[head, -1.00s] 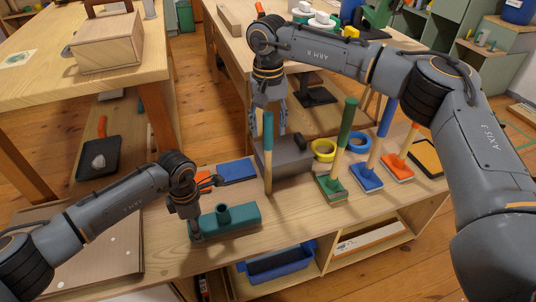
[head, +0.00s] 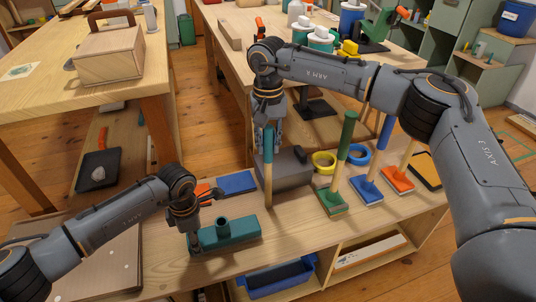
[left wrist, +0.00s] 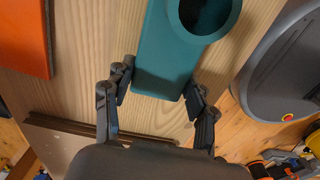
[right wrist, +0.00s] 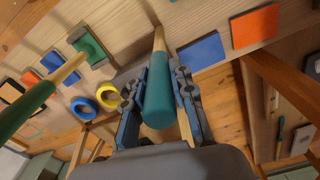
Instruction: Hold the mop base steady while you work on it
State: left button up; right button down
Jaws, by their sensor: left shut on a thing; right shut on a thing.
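The teal mop base (head: 236,231) lies flat on the bench, its round socket (head: 222,223) facing up and empty. My left gripper (head: 194,240) is shut on the base's left end; in the left wrist view the fingers straddle the base (left wrist: 165,60). A wooden handle with a teal top (head: 268,172) stands upright behind the base, apart from it. My right gripper (head: 269,132) is shut on its teal upper part, which also shows between the fingers in the right wrist view (right wrist: 158,98). Whether the handle's lower end touches the bench is hard to tell.
A grey block (head: 288,170) is just behind the handle. Green (head: 332,202), blue (head: 367,190) and orange (head: 397,179) mops stand to the right, near yellow (head: 323,167) and blue tape rolls. A blue pad (head: 237,182) lies behind the base. A blue bin (head: 275,283) sits below.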

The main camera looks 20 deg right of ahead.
notch_tip(320, 180, up, 10)
jog(key=shift+f, duration=0.1)
dwell(0.5)
jog(key=d+f, duration=0.3)
jog(key=f, duration=0.6)
jog(key=shift+f, duration=0.35)
jog(key=c, duration=1.1)
grip_release()
jog(key=shift+f, duration=0.1)
